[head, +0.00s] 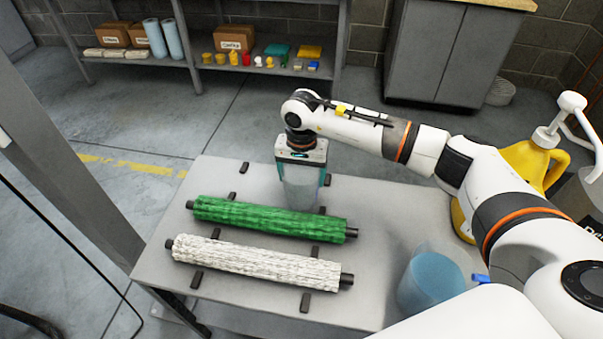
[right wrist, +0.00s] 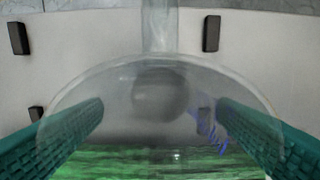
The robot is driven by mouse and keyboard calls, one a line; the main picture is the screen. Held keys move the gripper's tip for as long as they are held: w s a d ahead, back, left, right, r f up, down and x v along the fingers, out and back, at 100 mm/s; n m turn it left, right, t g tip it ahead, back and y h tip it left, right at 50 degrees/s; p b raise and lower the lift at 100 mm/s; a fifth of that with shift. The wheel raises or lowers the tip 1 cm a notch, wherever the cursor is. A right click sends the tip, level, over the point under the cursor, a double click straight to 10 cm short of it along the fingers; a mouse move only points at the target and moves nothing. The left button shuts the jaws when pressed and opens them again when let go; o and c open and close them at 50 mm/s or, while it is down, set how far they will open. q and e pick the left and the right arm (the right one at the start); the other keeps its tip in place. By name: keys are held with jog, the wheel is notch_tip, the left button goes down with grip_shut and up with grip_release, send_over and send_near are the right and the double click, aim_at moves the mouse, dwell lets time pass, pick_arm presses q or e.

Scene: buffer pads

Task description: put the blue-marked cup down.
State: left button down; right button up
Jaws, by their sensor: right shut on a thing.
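The blue-marked cup (head: 299,191) is clear and hangs below my right gripper (head: 303,178), at the far side of the green roller. In the right wrist view the clear cup (right wrist: 160,65) fills the middle, with blue writing on its right side. The teal fingers of my right gripper (right wrist: 165,130) are shut on it from both sides. The cup looks upright. I cannot tell whether its base touches the table (head: 225,178). My left gripper is not in view.
A green roller (head: 265,218) and a white roller (head: 255,261) lie across the table, with black pads around them. A clear container of blue liquid (head: 430,283) stands at the front right. A yellow jug (head: 535,168) is farther right. The table's far left is mostly bare.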

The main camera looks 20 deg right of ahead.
jog(key=shift+f, duration=0.1)
jog(key=o, duration=0.9)
